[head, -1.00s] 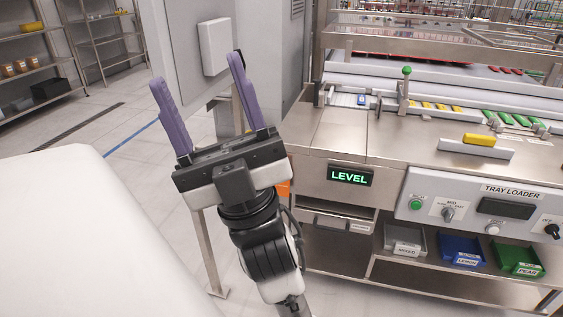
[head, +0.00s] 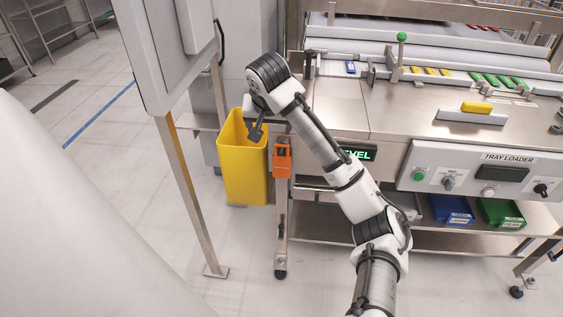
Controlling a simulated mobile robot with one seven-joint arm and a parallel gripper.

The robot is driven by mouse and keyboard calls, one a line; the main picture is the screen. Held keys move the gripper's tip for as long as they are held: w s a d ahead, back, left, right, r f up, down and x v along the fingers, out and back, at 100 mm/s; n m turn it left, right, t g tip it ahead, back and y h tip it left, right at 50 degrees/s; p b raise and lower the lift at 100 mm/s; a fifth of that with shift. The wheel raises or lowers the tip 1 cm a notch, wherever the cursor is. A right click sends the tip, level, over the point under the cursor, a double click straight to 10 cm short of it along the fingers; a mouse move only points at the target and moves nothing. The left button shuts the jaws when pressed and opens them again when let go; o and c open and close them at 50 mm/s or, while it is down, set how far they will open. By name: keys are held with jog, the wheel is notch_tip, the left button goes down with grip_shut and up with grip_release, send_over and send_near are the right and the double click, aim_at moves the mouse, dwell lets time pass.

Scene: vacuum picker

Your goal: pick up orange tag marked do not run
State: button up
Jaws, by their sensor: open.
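An orange piece (head: 282,158) hangs at the left front corner of the steel machine, by its leg. It appears to be the orange tag, but no writing on it is readable. My gripper (head: 257,129) shows only as a dark part below the bent wrist, in front of the yellow bin's upper part and just up and left of the orange piece. Its purple fingers are hidden, and nothing is seen held. My arm crosses the machine's front and partly covers the LEVEL display (head: 358,152).
A yellow bin (head: 245,180) stands on the floor left of the orange piece. A grey cabinet on a steel post (head: 183,190) is nearer on the left. Blue (head: 452,208) and green (head: 500,213) bins sit on the machine's lower shelf.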

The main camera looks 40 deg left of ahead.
aim_at(281, 149)
jog(key=shift+m+h, duration=0.4)
jog(key=shift+h, duration=0.4)
jog(key=w+f+b, duration=0.1)
jog(key=f, duration=0.1)
jog(key=w+f, duration=0.1)
jog(key=f, duration=0.2)
jog(key=w+d+f+b, duration=0.1)
jog(key=f, duration=0.1)
jog(key=shift+w+f+b, duration=0.2)
jog(key=shift+f+b, duration=0.15)
jog(key=shift+f, duration=0.05)
jog(key=shift+a+p+x, duration=0.2)
jog(key=shift+p+x, duration=0.1)
jog(key=shift+x, duration=2.65)
jog(key=shift+w+r, duration=0.1)
jog(key=shift+c, duration=0.2)
jog(key=c, duration=1)
jog(key=shift+r, duration=0.15)
